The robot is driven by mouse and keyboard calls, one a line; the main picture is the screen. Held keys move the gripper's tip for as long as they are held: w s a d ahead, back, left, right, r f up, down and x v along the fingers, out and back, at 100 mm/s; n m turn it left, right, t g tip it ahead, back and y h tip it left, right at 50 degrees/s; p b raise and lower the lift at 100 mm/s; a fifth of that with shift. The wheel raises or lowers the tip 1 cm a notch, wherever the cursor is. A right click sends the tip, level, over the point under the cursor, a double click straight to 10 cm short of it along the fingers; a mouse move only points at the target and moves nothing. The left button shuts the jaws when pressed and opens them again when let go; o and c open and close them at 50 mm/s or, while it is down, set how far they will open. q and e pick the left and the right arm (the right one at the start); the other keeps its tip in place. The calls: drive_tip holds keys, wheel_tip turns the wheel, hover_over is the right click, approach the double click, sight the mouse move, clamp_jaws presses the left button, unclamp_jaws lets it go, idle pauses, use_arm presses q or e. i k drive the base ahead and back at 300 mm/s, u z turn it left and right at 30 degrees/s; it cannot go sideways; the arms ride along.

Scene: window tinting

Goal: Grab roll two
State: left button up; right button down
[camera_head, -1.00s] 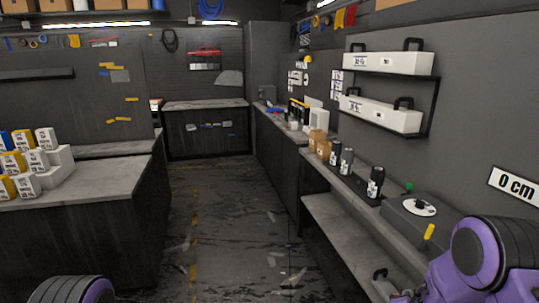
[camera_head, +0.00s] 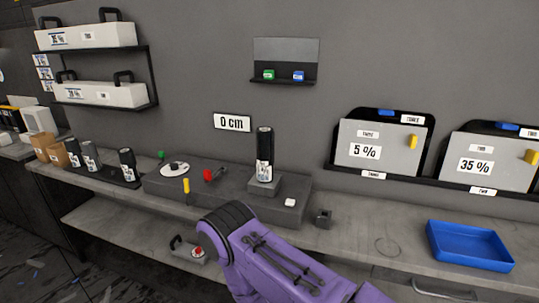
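Several black rolls with white labels stand upright in the head view. The labels are too small to read, so I cannot tell which is roll two. My purple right arm comes in at the bottom centre; its gripper is not visible. My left gripper is out of view.
Two white cases (camera_head: 88,36) sit on the wall shelf at upper left. A blue tray (camera_head: 470,245) lies on the bench at right, below the 5 % panel (camera_head: 378,145) and 35 % panel (camera_head: 486,163). A red-handled tool (camera_head: 214,174) lies on the platform.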

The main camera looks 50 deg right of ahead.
sight(264, 136)
drive_tip(key=z, duration=1.55)
drive_tip(key=k, duration=0.5)
drive_tip(key=u, duration=1.3)
drive_tip(key=i, duration=1.1)
drive_tip(key=z, duration=1.95)
